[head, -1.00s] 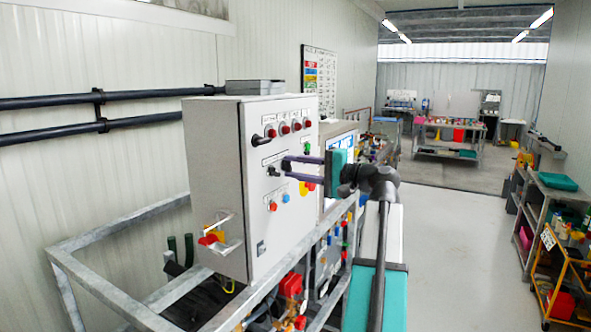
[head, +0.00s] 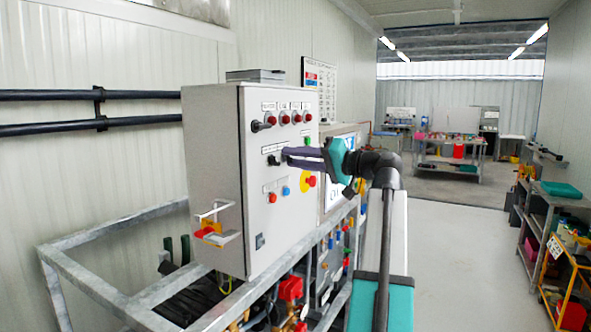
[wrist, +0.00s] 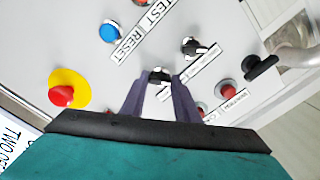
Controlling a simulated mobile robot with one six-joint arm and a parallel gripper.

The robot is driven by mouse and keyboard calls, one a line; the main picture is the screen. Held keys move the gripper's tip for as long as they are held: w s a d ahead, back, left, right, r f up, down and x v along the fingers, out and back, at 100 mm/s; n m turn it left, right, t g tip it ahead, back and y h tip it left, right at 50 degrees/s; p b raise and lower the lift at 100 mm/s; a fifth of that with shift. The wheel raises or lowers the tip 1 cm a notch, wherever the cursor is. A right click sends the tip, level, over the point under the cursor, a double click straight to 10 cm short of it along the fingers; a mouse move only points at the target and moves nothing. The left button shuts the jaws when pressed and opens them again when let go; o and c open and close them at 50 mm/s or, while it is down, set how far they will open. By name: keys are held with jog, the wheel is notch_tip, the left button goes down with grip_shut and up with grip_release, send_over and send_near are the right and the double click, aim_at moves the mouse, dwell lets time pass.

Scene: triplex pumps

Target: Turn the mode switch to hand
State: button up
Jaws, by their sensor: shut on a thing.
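The grey control cabinet (head: 215,150) stands at left centre in the head view. Its front carries two black selector switches in the middle row. One switch (wrist: 160,74) sits between the fingertips of my gripper (wrist: 161,82) in the wrist view, and my gripper is shut on it. The fingers hide part of this knob, so its pointing direction is unclear. The other black switch (wrist: 195,47) is beside it, free; it also shows in the head view (head: 273,160). The labels by the switches are too small to read. My gripper (head: 288,156) reaches the panel from the right.
Near my fingers are a red emergency stop on yellow (wrist: 62,95), a blue reset button (wrist: 110,33), red lamps (wrist: 228,91) and a black handle (wrist: 262,67). A metal frame (head: 100,290) surrounds the cabinet. The aisle floor (head: 455,240) at right is clear.

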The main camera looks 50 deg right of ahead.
jog(key=shift+f+n+b, duration=0.1)
jog(key=shift+n+b, duration=0.45)
jog(key=shift+n, duration=0.15)
jog(key=o, duration=1)
jog(key=shift+o, duration=0.2)
jog(key=shift+s, duration=0.15)
jog(key=b+v, duration=0.1)
jog(key=v, duration=1.2)
jog(key=shift+s+b, duration=0.35)
jog(key=shift+d, duration=0.1)
